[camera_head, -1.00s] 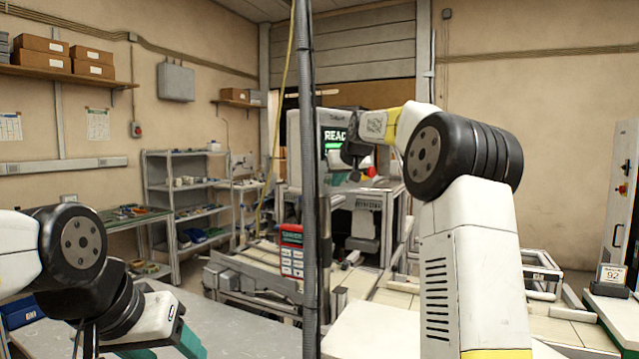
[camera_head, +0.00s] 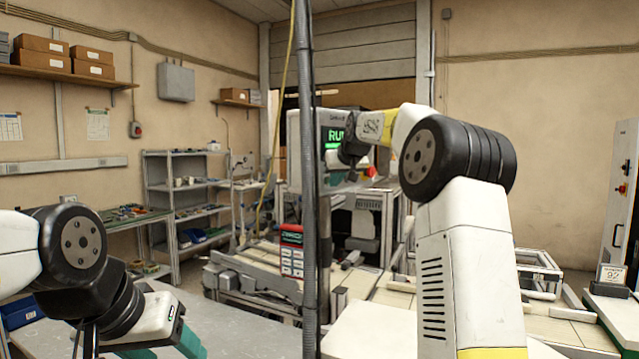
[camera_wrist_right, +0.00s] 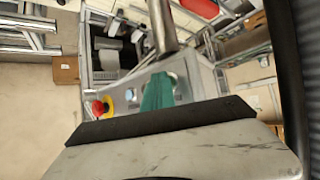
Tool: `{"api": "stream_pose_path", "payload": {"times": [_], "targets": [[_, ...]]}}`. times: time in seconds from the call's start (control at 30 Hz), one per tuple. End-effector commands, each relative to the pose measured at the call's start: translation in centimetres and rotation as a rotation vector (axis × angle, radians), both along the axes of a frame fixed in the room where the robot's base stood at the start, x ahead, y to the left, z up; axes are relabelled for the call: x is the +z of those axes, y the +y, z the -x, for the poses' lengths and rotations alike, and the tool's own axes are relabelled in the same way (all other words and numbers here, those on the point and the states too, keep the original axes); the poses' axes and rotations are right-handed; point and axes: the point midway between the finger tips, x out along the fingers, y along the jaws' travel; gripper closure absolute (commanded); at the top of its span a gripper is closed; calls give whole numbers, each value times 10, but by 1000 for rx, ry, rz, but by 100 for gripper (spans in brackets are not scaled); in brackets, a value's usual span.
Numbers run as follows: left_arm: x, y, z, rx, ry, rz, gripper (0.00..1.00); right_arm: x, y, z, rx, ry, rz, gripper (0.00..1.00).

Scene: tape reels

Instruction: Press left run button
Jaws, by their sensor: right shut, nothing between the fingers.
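The machine's screen (camera_head: 335,138) shows bright green letters beginning "RU", cut off by my right arm. My right gripper (camera_head: 337,178) reaches in front of the panel below the screen. In the right wrist view its teal fingers (camera_wrist_right: 157,93) are shut and empty, over the grey button panel (camera_wrist_right: 190,88). A round button (camera_wrist_right: 130,95) shows left of the fingers, and another (camera_wrist_right: 172,80) shows at their right, partly covered. I cannot tell whether the fingertips touch a button. My left gripper (camera_head: 162,348) is low at the left, its teal fingers apart, partly cut off by the frame.
A red emergency stop (camera_wrist_right: 98,108) with a yellow collar sits left of the buttons. A dark vertical pole (camera_head: 308,200) stands before the machine. A red and white device (camera_head: 291,250) is beside it. A grey table (camera_head: 245,325) lies in front.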

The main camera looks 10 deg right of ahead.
Motion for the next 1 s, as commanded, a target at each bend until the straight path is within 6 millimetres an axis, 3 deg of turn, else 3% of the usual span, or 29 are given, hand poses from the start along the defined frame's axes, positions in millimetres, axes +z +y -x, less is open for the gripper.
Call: {"api": "stream_pose_path", "payload": {"times": [0.83,1.0], "targets": [[0,0,0,0,0,0,41,0,-10,13,0,0,0,100],[0,0,0,0,0,0,41,1,-19,23,-2,0,1,100]]}}
